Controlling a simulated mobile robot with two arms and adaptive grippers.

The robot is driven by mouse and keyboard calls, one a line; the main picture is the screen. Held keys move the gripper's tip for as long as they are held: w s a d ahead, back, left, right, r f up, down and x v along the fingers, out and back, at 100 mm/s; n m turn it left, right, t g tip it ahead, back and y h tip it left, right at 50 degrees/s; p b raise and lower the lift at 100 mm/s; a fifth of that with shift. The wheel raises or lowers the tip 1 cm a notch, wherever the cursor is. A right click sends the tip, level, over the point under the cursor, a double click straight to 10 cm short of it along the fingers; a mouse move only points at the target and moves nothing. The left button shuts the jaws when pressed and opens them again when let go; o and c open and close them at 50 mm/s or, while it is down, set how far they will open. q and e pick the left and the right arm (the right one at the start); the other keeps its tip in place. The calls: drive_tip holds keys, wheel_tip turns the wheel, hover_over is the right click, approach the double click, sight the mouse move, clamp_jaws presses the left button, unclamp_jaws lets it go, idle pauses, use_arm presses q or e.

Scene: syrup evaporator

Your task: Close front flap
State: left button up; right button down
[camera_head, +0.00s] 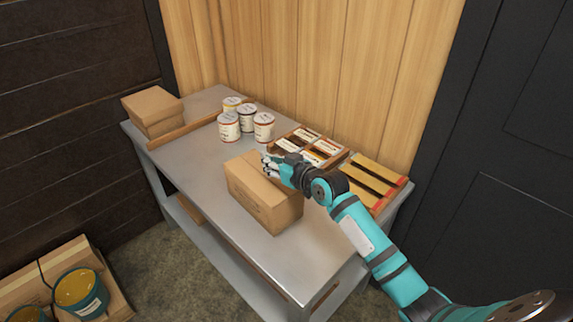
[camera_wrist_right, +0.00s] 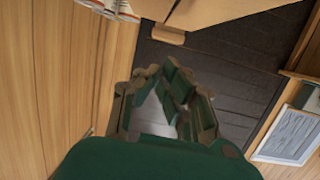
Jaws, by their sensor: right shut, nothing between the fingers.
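A brown cardboard box (camera_head: 262,204) stands on the grey metal table, near its middle. Its top (camera_head: 247,173) looks mostly covered by flaps; I cannot tell which flap is the front one or how far it is folded. My right gripper (camera_head: 266,166) is at the far right part of the box top, shut and empty. Whether it touches the cardboard is unclear. In the right wrist view, the fingers (camera_wrist_right: 165,85) show in the middle, and a cardboard piece (camera_wrist_right: 205,10) shows at the top edge. My left gripper is not in view.
The table (camera_head: 205,175) has bare room left of the box. Several labelled cans (camera_head: 229,127) stand behind it. A sectioned wooden tray (camera_head: 338,160) and a yellow-and-dark slatted rack (camera_head: 378,178) lie at right. Stacked cardboard (camera_head: 152,108) is at far left. A plank wall (camera_head: 300,60) bounds the back.

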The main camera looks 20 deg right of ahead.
drive_tip(key=v, duration=0.4)
drive_tip(key=b+v, duration=0.1)
drive_tip(key=v, duration=0.2)
drive_tip(key=shift+a+f, duration=0.1)
drive_tip(key=shift+f, duration=0.2)
drive_tip(key=shift+s+a+b, duration=0.1)
drive_tip(key=shift+s+b, duration=0.2)
drive_tip(key=shift+b, duration=0.85)
drive_tip(key=shift+w+r+n+b, duration=0.1)
drive_tip(key=shift+r+n+b, duration=0.05)
drive_tip(key=shift+n+b, duration=0.2)
drive_tip(key=shift+w+a+r, duration=0.1)
drive_tip(key=shift+w+r, duration=0.1)
drive_tip(key=shift+w, duration=0.1)
drive_tip(key=p, duration=0.2)
hover_over(265, 177)
drive_tip(key=shift+a+f, duration=0.2)
drive_tip(key=shift+f, duration=0.9)
wheel_tip(265, 177, down, 3)
drive_tip(key=shift+d+r, duration=0.1)
drive_tip(key=shift+r, duration=0.05)
drive_tip(key=shift+f, duration=0.75)
drive_tip(key=shift+d+f, duration=0.1)
